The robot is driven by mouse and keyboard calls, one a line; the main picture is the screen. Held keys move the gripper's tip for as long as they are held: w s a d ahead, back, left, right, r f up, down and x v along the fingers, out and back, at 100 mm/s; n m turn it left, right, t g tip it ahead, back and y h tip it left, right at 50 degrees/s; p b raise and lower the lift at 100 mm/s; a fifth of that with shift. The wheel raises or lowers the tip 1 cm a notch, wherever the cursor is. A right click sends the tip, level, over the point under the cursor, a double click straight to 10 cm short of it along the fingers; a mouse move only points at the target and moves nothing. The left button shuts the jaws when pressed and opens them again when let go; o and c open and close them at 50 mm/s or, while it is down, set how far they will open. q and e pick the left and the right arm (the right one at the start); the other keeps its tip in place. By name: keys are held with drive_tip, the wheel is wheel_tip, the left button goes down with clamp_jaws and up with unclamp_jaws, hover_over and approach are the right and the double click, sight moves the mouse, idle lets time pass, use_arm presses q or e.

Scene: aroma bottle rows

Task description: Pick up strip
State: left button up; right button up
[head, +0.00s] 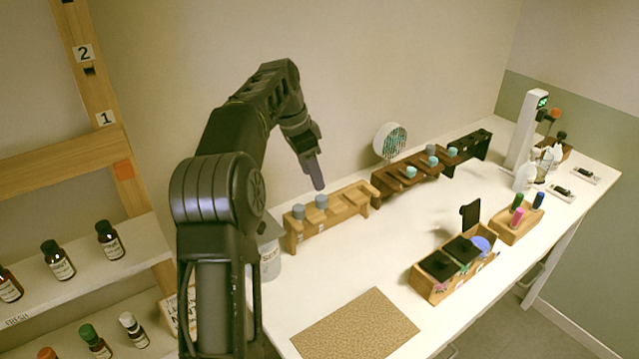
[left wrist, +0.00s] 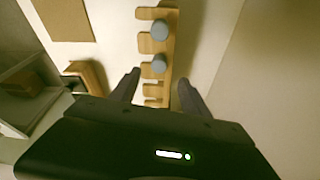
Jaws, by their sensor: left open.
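I cannot clearly make out a strip in either view. My left gripper (head: 318,186) is open and points down above the light wooden rack (head: 338,221). In the left wrist view its two fingers (left wrist: 158,92) are spread, with the same rack (left wrist: 171,42) showing between and beyond them. Two grey-capped items, one nearer the left end (head: 298,212) and one beside it (head: 321,201), sit in the rack. My right gripper is in neither view.
A dark wooden rack (head: 393,187) with teal-capped items stands beyond the light one. A cork mat (head: 355,327) lies near the front. A wooden box (head: 430,290) with black pads stands to the right. Bottle shelves (head: 75,285) are at left. The table's middle (head: 375,250) is clear.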

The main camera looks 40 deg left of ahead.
sight(321, 198)
use_arm(q)
drive_tip(key=shift+x, duration=1.1)
drive_tip(key=shift+d+f, duration=0.1)
drive_tip(key=shift+f, duration=0.05)
drive_tip(key=shift+w+f+p, duration=0.1)
drive_tip(key=shift+f+p, duration=0.2)
drive_tip(key=shift+p, duration=0.15)
drive_tip(key=p+x, duration=0.1)
drive_tip(key=x, duration=0.2)
drive_tip(key=shift+d+f, duration=0.15)
drive_tip(key=shift+f, duration=0.1)
drive_tip(key=shift+w+f, duration=0.15)
drive_tip(key=shift+f, duration=0.25)
